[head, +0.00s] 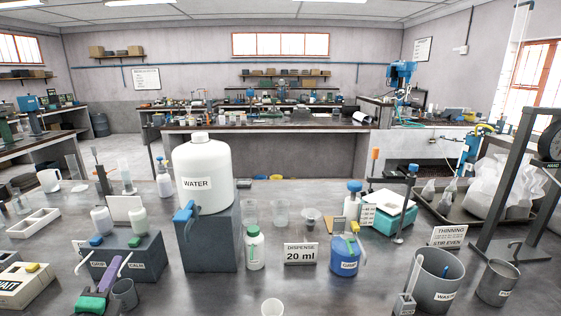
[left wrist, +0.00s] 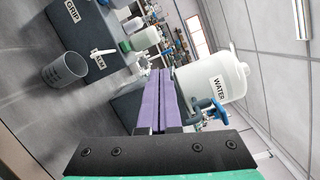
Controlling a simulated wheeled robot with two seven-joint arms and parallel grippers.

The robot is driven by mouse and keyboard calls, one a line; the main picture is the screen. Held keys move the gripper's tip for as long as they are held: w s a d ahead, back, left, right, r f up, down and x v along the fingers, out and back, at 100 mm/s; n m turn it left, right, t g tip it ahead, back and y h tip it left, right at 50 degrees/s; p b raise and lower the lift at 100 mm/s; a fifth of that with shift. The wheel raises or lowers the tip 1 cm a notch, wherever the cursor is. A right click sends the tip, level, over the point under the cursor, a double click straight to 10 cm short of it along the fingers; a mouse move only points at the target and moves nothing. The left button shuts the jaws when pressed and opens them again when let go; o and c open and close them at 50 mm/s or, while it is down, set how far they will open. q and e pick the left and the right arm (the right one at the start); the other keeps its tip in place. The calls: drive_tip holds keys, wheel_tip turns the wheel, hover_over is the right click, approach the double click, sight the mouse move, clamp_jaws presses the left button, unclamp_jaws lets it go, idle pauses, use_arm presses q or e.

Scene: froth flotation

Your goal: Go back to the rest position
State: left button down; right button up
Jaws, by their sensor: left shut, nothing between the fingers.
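My left gripper (head: 122,259) comes in at the lower left of the head view, with purple fingers and a green part behind them. In the left wrist view its two purple fingers (left wrist: 162,72) lie side by side, shut with nothing between them. The gripper is in front of the dark grey block (head: 149,259) with a CALM label and beside a small grey cup (head: 125,293); I cannot tell whether it touches either. The same cup shows in the left wrist view (left wrist: 65,70). My right gripper is not in view.
A white WATER container (head: 204,160) with a blue tap (head: 184,213) stands on a dark block (head: 209,245) right of the gripper.

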use_arm(q)
drive_tip(key=s+d+f+n+g, duration=0.1)
drive_tip(key=s+f+n+g, duration=0.3)
drive_tip(key=f+n, duration=0.3)
drive_tip(key=s+d+f+n+g, duration=0.1)
drive_tip(key=s+f+n+g, duration=0.4)
drive_tip(key=f, duration=0.5)
drive_tip(key=s+d+f+n+g+h, duration=0.5)
drive_tip(key=s+d+f, duration=0.2)
drive_tip(key=s+d, duration=0.25)
wheel_tip(320, 180, down, 24)
drive_tip(key=s+g, duration=0.1)
drive_tip(key=s, duration=0.1)
drive_tip(key=s+a+f+g, duration=0.1)
drive_tip(key=s+a+f, duration=0.2)
drive_tip(key=s+f, duration=1)
drive_tip(key=s, duration=0.3)
drive_tip(key=shift+f+m, duration=0.3)
drive_tip(key=shift+f, duration=0.1)
drive_tip(key=shift+s, duration=0.1)
